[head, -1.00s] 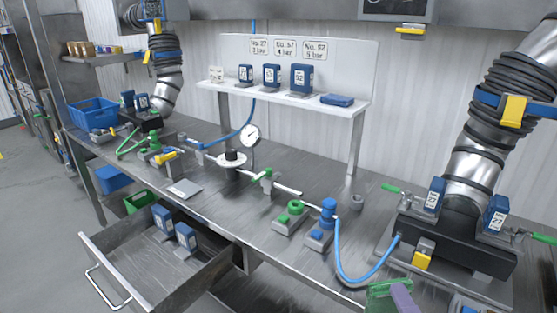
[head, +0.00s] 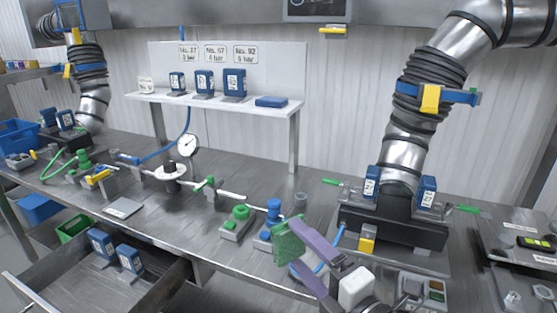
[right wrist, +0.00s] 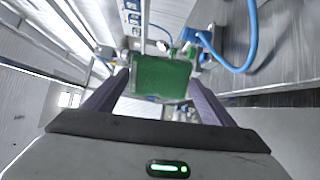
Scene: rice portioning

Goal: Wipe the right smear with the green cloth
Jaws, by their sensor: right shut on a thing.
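The green cloth (head: 288,245) is in my right gripper (head: 300,248), which has purple fingers. The gripper is shut on the cloth and holds it up in front of the blue-topped valve block (head: 272,214), near the front edge of the steel bench (head: 150,178). In the right wrist view the cloth (right wrist: 162,78) spans the space between the two fingertips (right wrist: 160,90). I cannot make out any smear on the bench. The cloth and my right arm hide part of the bench and a blue hose. My left gripper is not in view.
A black base with a ribbed duct (head: 408,140) stands right of the cloth, with green-handled valves beside it. A green-topped block (head: 237,222) is to the left. An open drawer (head: 85,285) juts out at lower left. A white shelf (head: 215,108) stands at the back.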

